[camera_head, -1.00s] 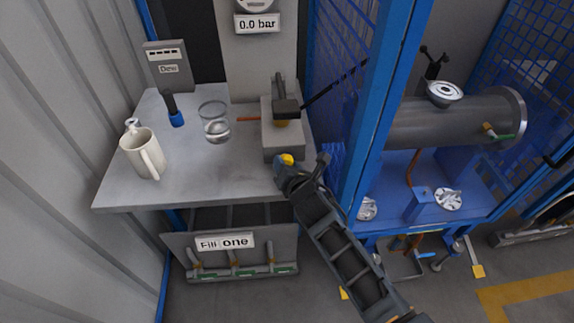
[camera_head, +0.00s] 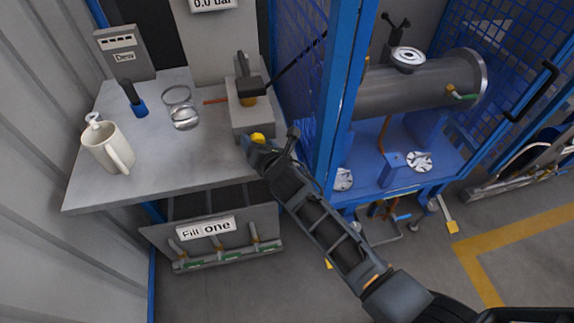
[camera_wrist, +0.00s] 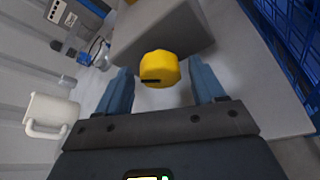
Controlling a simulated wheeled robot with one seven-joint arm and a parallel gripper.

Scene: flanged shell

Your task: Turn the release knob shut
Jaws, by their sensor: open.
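The release knob (camera_wrist: 159,69) is a small yellow cylinder with a dark slot mark, on the front of a grey pump block. In the head view the yellow knob (camera_head: 257,138) shows at the lower front of the grey block (camera_head: 251,118). My gripper (camera_wrist: 160,88) is open in the wrist view, with one blue-grey finger on each side of the knob and gaps between. The knob sits between or just beyond the fingertips; exact depth is hard to tell. In the head view my gripper (camera_head: 262,150) is right at the knob, its fingers partly hidden.
On the bench (camera_head: 150,165) stand a white mug (camera_head: 103,150), a glass (camera_head: 180,108) and a blue-based black tool (camera_head: 135,100). A lever handle (camera_head: 250,82) tops the block. Right of it are a blue frame post (camera_head: 335,100) and a grey cylinder vessel (camera_head: 415,92).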

